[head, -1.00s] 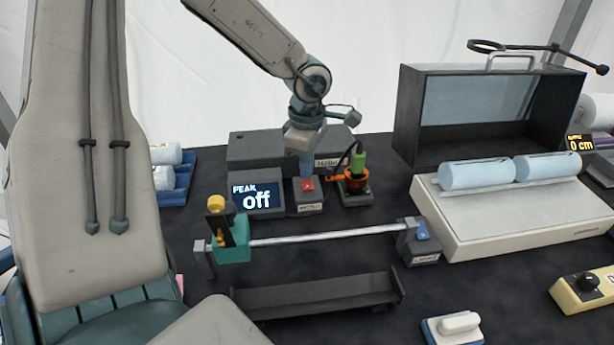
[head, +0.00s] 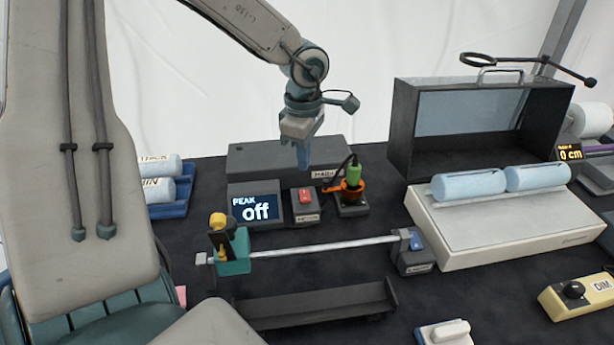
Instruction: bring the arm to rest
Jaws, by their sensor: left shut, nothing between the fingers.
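My left gripper (head: 303,160) shows in the head view near the top middle. It is shut and empty, pointing down. It hangs above and behind a small grey box with a red switch (head: 305,196), apart from it. My left arm (head: 252,22) comes in from the top left and bends down at the wrist. My right gripper is not in view.
A display reading "PEAK off" (head: 255,209) stands left of the switch. An orange socket with a green plug (head: 353,183) stands right of it. In front lie a metal rail (head: 320,247) with a teal slider (head: 233,262) and a dark tray (head: 315,304). A glass-fronted case (head: 470,112) stands right.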

